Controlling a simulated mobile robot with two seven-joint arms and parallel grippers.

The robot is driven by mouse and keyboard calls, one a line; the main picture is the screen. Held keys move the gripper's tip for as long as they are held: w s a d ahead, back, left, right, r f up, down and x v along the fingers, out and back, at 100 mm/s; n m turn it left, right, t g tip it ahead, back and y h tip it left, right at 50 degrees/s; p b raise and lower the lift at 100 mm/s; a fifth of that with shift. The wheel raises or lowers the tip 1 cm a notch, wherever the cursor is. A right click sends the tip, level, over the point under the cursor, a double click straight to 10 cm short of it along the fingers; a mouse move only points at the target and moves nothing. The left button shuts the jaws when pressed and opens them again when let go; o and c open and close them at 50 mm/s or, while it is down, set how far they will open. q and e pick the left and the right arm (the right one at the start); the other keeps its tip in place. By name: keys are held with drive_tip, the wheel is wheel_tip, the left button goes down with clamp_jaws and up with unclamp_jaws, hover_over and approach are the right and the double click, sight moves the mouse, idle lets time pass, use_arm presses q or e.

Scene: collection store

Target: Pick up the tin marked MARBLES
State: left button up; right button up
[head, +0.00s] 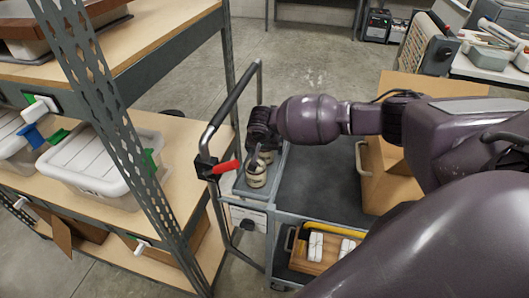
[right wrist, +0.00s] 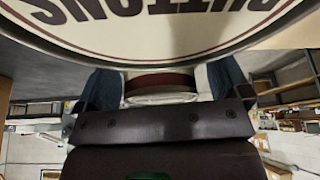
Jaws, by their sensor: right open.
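Two small cream tins stand close together in the grey tray at the end of the cart: a front tin (head: 256,180) and another partly hidden behind it (head: 266,156). My right gripper (head: 256,158) is open, reaching down at these tins from above. In the right wrist view a large cream label reading BUTTONS (right wrist: 150,30), upside down, fills the top, very near the camera. Beyond it, a pale tin with a brown band (right wrist: 160,84) shows between my two dark fingers. No label reading MARBLES is legible. My left gripper is out of view.
The cart has a black rail handle (head: 233,98) and a red lever (head: 225,167) beside the tray. A shelf rack (head: 150,75) with lidded bins stands close on the left. Open floor (head: 310,70) lies beyond.

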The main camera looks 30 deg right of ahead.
drive_tip(key=c, duration=1.2)
drive_tip(key=shift+r, duration=0.1)
